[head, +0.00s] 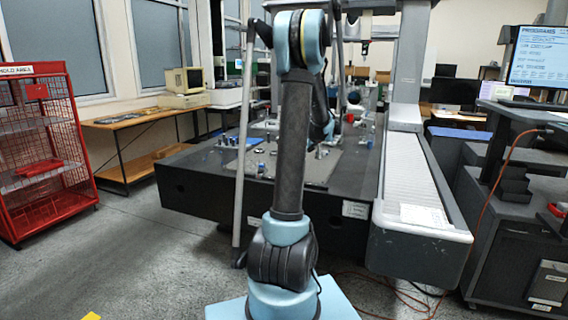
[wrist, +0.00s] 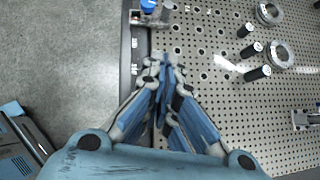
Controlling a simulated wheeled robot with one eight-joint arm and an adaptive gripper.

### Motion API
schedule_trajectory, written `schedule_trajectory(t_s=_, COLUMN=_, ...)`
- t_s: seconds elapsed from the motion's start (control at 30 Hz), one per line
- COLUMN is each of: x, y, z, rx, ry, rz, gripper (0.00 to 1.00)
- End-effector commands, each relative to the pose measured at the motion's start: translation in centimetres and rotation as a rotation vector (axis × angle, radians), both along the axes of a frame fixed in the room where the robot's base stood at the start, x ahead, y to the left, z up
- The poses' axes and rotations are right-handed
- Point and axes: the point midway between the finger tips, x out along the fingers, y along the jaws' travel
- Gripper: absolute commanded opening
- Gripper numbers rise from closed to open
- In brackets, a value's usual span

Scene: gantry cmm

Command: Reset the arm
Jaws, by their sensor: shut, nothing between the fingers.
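My gripper (wrist: 165,62) shows in the wrist view, with its fingertips together and nothing between them. It is above the edge of a perforated metal plate (wrist: 225,100) on the measuring machine's table. In the head view my arm rises from its base in the middle and bends over at the top. The gripper itself is mostly hidden behind the arm there. The dark table (head: 205,190) of the machine stands behind the arm.
Black cylinders (wrist: 251,49) and metal rings (wrist: 280,53) stand on the plate. A blue-capped fitting (wrist: 149,6) is at its edge, near the fingertips. A red cage (head: 40,140) stands left, a monitor desk (head: 520,110) right. An orange cable (head: 490,205) hangs there.

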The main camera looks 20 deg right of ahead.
Motion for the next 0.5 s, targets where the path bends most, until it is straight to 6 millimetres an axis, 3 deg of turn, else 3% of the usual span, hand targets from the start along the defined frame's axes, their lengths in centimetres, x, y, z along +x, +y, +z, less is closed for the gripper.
schedule_trajectory(t_s=0.27, x=-0.6, y=0.7, z=0.6, rx=-0.02, ry=-0.004, rz=0.027, gripper=0.0)
schedule_trajectory(t_s=0.5, x=-4.1, y=6.4, z=1.9, rx=-0.177, ry=-0.038, rz=0.226, gripper=0.0)
